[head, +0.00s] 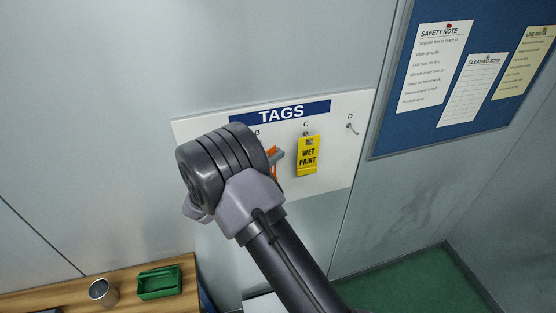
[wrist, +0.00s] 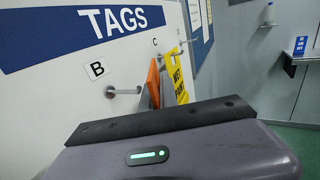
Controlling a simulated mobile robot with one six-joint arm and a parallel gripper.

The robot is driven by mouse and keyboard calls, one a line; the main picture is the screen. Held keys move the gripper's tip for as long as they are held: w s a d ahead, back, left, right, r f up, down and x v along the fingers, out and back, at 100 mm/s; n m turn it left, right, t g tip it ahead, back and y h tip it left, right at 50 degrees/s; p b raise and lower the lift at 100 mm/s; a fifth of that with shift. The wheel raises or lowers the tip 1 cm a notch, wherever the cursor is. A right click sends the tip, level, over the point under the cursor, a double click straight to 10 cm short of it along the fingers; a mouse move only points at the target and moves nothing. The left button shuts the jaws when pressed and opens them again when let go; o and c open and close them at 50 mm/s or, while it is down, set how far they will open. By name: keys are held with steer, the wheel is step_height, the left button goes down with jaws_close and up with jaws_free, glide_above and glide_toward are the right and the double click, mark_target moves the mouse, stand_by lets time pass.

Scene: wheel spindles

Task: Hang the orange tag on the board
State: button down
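The orange tag (wrist: 154,83) shows nearly edge-on in the wrist view, between the grey fingers of my gripper (wrist: 158,96). In the head view only a sliver of the orange tag (head: 272,158) shows beside my gripper, behind my arm. My gripper appears shut on it. The white board (head: 340,120) has a blue TAGS header and lettered pegs. Peg B (wrist: 124,91) is bare in the wrist view, with its tip close to the orange tag; I cannot tell whether they touch. My wrist hides the board's left part in the head view.
A yellow WET PAINT tag (head: 307,155) hangs on peg C, just right of the orange tag. Peg D (head: 351,128) is bare. A blue noticeboard (head: 400,130) is at the right. A wooden bench (head: 125,284) with a green tray (head: 160,282) and a metal cup (head: 102,292) is below left.

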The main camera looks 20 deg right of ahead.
steer(key=c, duration=1.6)
jaws_free()
steer(key=shift+w+a+r+n+t, duration=0.2)
steer(key=shift+w+a+n+t, duration=0.15)
steer(key=shift+w, duration=0.3)
steer(key=shift+o, duration=0.2)
steer(key=s+r+b+v, duration=0.1)
steer(key=b+v, duration=0.2)
steer(key=v, duration=1.5)
steer(key=s+d+f+m+g+y+b, duration=0.7)
steer(key=s+d+f+m+g+b, duration=0.3)
steer(key=s+d+f+m+b, duration=0.6)
steer(key=s+a+f+m+t+y+b, duration=0.5)
steer(key=m+y+b, duration=0.6)
steer(key=b, duration=0.6)
step_height(320, 180, down, 4)
steer(key=shift+a+r+m+t, duration=0.25)
steer(key=shift+a+m+t, duration=0.45)
steer(key=shift+a, duration=0.3)
